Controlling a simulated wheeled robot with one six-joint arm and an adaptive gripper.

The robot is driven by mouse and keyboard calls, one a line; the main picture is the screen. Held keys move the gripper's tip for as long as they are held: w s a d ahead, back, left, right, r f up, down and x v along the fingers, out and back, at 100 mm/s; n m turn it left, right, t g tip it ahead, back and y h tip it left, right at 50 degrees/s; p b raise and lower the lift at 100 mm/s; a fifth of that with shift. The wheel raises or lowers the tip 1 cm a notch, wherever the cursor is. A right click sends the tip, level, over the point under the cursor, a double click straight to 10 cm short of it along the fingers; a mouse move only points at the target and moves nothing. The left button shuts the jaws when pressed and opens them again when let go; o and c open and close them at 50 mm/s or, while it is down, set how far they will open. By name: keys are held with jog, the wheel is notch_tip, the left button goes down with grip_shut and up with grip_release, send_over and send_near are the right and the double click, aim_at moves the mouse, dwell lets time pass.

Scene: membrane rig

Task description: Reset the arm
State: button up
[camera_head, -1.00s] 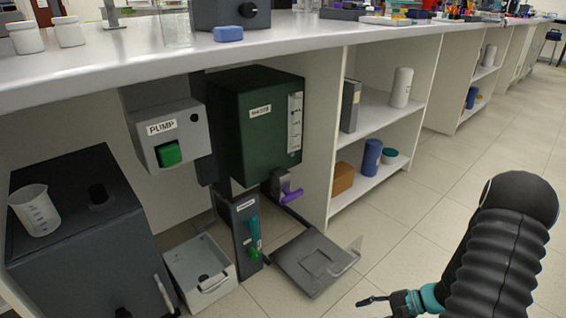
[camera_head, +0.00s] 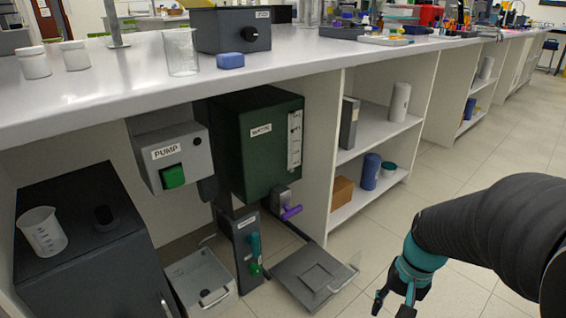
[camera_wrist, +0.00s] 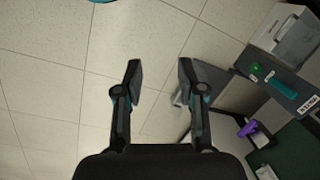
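My gripper (camera_head: 392,302) hangs at the lower right of the head view, at the end of my dark ribbed arm with its teal band. In the wrist view my gripper (camera_wrist: 160,75) points at the floor, its two fingers apart with nothing between them. It is to the right of the grey floor tray (camera_head: 305,277) and apart from it in the head view. The dark green waste tank (camera_head: 262,145) with its purple valve handle (camera_head: 291,212) stands under the bench.
The pump box (camera_head: 172,158) has a green button. A panel (camera_head: 243,245) with teal and green handles stands below. A grey bin (camera_head: 200,282) and a dark cabinet (camera_head: 75,225) holding a beaker (camera_head: 42,231) are at the left. Tiled floor (camera_head: 430,165) is open at the right.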

jog(key=s+a+r+n+t+h+p, duration=0.1)
jog(key=s+a+r+n+t+p, duration=0.1)
jog(key=r, duration=0.7)
jog(key=s+a+r+n+t+h+p, duration=0.1)
jog(key=s+a+r+n+t, duration=0.1)
jog(key=r, duration=0.7)
jog(key=shift+s+a+n+t+p, duration=0.4)
jog(key=shift+s+a+t, duration=0.25)
jog(key=shift+a+t, duration=0.5)
